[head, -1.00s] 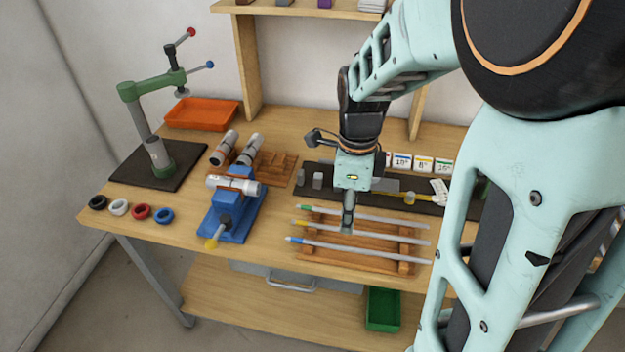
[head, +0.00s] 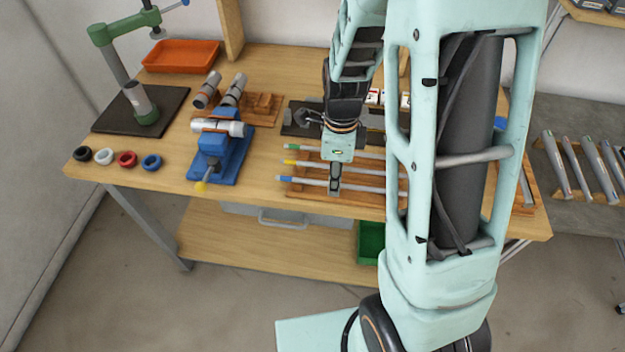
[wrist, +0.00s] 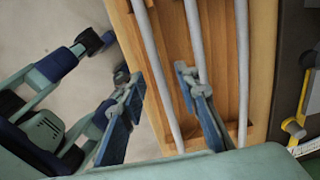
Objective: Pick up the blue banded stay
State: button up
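The blue banded stay (head: 370,188) is a thin grey rod with a blue band at its left end. It lies nearest the front on a wooden rack (wrist: 172,40), with the yellow banded stay (head: 305,163) and green banded stay (head: 312,148) behind it. In the wrist view the blue banded stay (wrist: 153,60) is the leftmost rod; its band is out of frame. My gripper (head: 334,191) points down over it, and its fingers are apart. In the wrist view my gripper (wrist: 159,78) has the rod between its fingertips; contact and exact height cannot be told.
The middle rod (wrist: 197,45) runs close by the right finger. A blue vise (head: 215,160) stands left of the rack. Several coloured rings (head: 127,159) lie at the table's left front.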

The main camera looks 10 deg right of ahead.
jog(key=shift+c, duration=0.3)
grip_shut()
jog(key=shift+r, duration=0.1)
